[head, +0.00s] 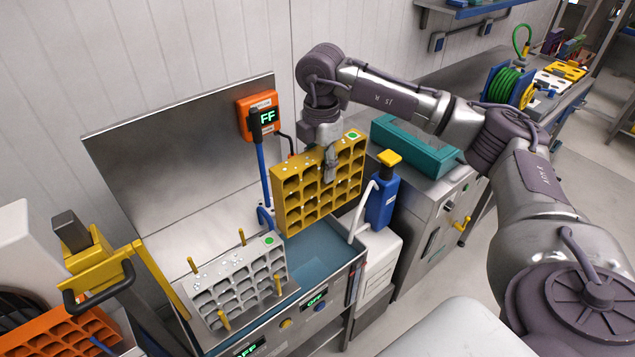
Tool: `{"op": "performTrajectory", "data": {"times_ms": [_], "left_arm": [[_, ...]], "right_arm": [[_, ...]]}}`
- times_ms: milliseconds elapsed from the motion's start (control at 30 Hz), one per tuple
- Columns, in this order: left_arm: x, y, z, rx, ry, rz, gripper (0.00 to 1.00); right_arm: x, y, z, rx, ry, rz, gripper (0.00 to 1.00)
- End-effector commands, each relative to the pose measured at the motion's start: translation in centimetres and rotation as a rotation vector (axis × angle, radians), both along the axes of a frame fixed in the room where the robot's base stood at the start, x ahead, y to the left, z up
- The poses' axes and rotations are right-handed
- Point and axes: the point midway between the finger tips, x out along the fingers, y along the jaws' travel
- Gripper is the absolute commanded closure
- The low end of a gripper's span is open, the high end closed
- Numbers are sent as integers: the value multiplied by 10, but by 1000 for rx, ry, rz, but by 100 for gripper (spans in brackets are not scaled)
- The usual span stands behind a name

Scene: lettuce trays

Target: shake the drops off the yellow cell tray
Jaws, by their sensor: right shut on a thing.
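The yellow cell tray (282,212) is held up on its side above the sink basin, its open cells facing the front. White drops dot its top edge. My right gripper (330,167) comes down from above and is shut on the tray's upper edge, near the middle of its length. The tray hangs clear of the basin as far as I can see. A green round mark shows at its upper right corner. My left gripper is not in view.
A grey cell tray (214,292) with drops stands between yellow pegs at the left of the blue basin (325,243). A blue bottle with yellow top (381,205) stands close right. A blue-handled wand (263,175) hangs left, under an orange display box (258,110). An orange tray (50,342) is at lower left.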

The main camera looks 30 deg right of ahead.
Motion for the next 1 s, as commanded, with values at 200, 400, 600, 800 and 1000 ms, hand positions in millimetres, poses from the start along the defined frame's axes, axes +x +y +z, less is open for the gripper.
{"op": "performTrajectory", "data": {"times_ms": [200, 400, 600, 800, 1000], "left_arm": [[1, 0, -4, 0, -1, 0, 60], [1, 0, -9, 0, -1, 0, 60], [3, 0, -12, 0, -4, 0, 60], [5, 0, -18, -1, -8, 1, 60], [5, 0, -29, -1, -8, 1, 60]], "right_arm": [[0, 0, -16, 1, -1, 0, 100], [0, 0, -38, -1, -1, 0, 100], [0, 0, -58, 0, -2, 0, 100], [0, 0, -69, 0, -2, 0, 100], [0, 0, -87, 0, -2, -1, 100]]}}
